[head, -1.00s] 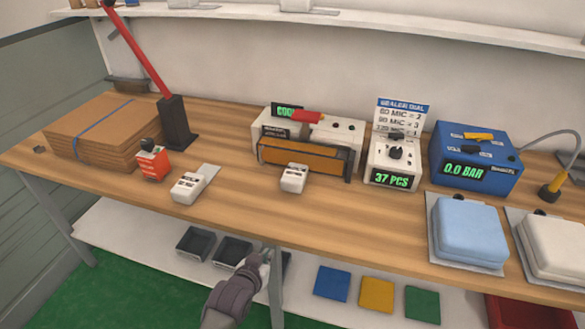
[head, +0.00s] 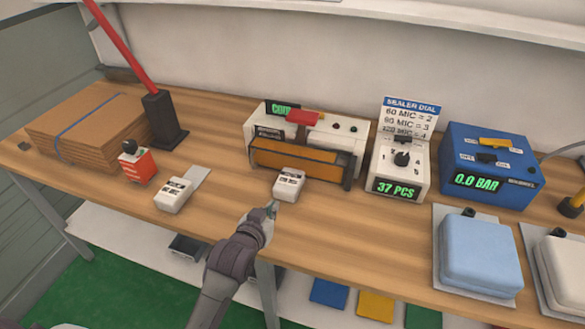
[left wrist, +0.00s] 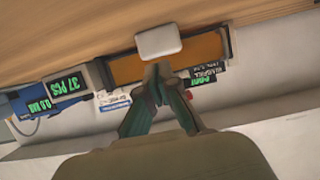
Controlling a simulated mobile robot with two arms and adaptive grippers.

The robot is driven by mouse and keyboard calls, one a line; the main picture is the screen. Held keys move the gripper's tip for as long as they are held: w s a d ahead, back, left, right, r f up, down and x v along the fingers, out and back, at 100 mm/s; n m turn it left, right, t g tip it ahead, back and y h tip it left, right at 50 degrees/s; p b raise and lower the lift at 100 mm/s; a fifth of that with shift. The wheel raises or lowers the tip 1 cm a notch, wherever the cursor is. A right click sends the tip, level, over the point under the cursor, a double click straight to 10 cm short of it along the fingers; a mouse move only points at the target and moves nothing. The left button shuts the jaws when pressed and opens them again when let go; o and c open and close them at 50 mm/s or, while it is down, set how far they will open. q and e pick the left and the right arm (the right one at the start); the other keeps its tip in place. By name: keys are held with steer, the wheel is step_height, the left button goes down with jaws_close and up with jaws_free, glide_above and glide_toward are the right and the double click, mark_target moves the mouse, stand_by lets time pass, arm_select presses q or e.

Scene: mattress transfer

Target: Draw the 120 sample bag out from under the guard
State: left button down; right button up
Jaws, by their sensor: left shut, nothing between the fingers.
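A white block with a dark label (head: 288,185), apparently the sample bag's tag, sits at the front of the sealer, against the amber guard (head: 296,161). The label is too small to read, and any bag under the guard is hidden. The block also shows in the left wrist view (left wrist: 160,40), with the guard (left wrist: 182,64) beyond it. My right gripper is not in view.
A second white labelled block (head: 173,195) with a grey sheet lies to the left. The dial box (head: 400,165) reads 37 PCS; the blue unit (head: 490,165) reads 0.0 BAR. A light blue cushion (head: 478,255) lies right. Bench between is clear.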

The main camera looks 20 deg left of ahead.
mark_target(288, 183)
arm_select(q)
steer(key=shift+w+r, duration=0.1)
steer(key=shift+w, duration=0.85)
steer(key=w, duration=0.3)
steer(key=w+p, duration=0.1)
steer(key=w, duration=0.2)
steer(key=shift+w+d+r, duration=0.15)
steer(key=shift+w+r, duration=0.05)
steer(key=w, duration=0.4)
steer(key=shift+f+p, duration=0.15)
steer(key=shift+p, duration=0.2)
steer(key=shift+s+f+p, duration=0.2)
steer(key=shift+f+p, duration=0.1)
steer(key=shift+f, duration=0.15)
steer(key=shift+f+b, duration=0.3)
steer(key=shift+s+f, duration=0.1)
steer(key=shift+s, duration=0.05)
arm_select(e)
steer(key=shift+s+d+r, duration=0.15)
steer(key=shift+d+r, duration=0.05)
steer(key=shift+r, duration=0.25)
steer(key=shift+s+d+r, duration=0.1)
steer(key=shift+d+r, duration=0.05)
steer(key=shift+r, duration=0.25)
